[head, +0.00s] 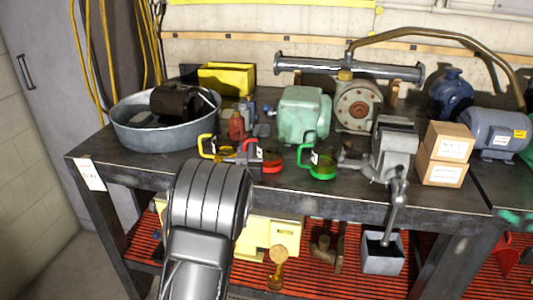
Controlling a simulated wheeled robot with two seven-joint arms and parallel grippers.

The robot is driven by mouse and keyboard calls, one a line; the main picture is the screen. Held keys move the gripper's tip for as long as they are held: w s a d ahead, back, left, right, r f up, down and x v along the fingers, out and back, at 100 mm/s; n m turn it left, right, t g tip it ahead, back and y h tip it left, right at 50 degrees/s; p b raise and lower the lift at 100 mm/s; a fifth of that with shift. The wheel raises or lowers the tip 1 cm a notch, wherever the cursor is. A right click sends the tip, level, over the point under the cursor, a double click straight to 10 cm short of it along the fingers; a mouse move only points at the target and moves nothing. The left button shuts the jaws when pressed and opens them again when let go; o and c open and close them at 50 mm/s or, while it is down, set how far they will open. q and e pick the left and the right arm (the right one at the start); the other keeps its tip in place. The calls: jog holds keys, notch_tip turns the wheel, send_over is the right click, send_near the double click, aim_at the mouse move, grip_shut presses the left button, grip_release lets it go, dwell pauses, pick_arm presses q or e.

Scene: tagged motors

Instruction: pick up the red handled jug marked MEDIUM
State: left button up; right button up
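A red handled jug (272,167) stands on the dark workbench, its red rim and base showing; its left part is partly covered by my gripper. Any marking on it is too small to read. A yellow handled jug (207,146) stands to its left and a green handled jug (322,168) to its right. My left arm reaches up from the bottom, and my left gripper (246,157) is at the bench's front, right beside the red jug. Its fingers are small and partly hidden by the arm, so I cannot tell whether it holds anything. My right gripper is not in view.
Behind the jugs stand a green motor (303,114) and a round metal tub (165,130). A vise (395,150) and stacked cardboard boxes (445,155) stand to the right. A red slatted lower shelf (330,280) holds bins. Bare bench shows at the front left.

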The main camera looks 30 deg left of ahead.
pick_arm(q)
jog(key=shift+c, duration=0.6)
grip_shut()
dwell(0.9)
